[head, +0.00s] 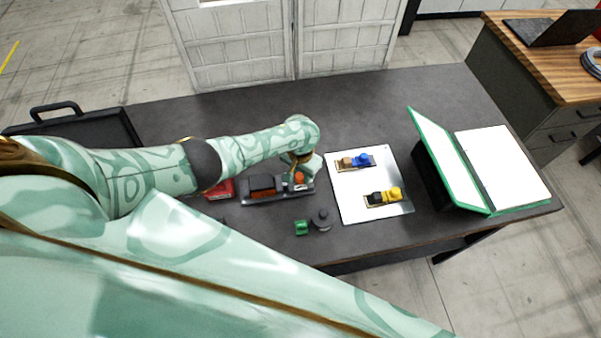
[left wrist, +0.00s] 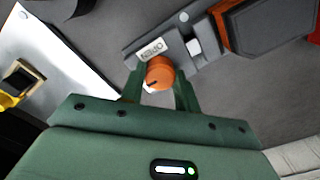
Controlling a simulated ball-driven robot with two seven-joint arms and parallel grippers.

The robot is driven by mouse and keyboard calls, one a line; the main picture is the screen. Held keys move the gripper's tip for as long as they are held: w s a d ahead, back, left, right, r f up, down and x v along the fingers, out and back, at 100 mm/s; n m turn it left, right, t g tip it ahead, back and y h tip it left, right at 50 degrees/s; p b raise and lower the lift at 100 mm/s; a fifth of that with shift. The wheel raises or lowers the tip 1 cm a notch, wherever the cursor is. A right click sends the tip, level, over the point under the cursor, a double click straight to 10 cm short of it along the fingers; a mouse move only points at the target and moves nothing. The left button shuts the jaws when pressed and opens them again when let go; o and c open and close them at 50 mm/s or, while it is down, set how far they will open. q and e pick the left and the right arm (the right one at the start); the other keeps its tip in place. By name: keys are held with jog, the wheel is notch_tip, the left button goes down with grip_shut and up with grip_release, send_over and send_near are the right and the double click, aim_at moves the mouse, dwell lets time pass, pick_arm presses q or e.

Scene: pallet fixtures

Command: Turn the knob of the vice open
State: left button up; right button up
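The vice (head: 247,199) is a dark grey block with an orange-and-black part between its jaws, lying mid-table in the head view. Its body (left wrist: 203,22) and a white label that appears to read OPEN (left wrist: 152,49) show in the left wrist view. The round orange knob (left wrist: 160,71) carries a dark line on its face. My left gripper (left wrist: 160,80) has one green finger on each side of the knob, both close against it with no clear gap. In the head view my left gripper (head: 303,165) reaches down over the vice's right end. My right gripper is out of view.
A light plate (head: 345,193) with a blue and a yellow fixture lies right of the vice. A green and a grey small part (head: 320,220) lie in front. A green-edged open binder (head: 467,160) stands farther right. A dark tray (head: 112,125) is at left.

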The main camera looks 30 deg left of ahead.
pick_arm(q)
jog(key=c, duration=0.3)
jog(key=shift+m, duration=0.4)
jog(key=m, duration=0.3)
jog(key=shift+m+p, duration=0.35)
jog(key=shift+m, duration=0.05)
jog(key=m, duration=0.3)
jog(key=shift+m, duration=0.3)
jog(key=m, duration=0.5)
jog(key=shift+m, duration=2.4)
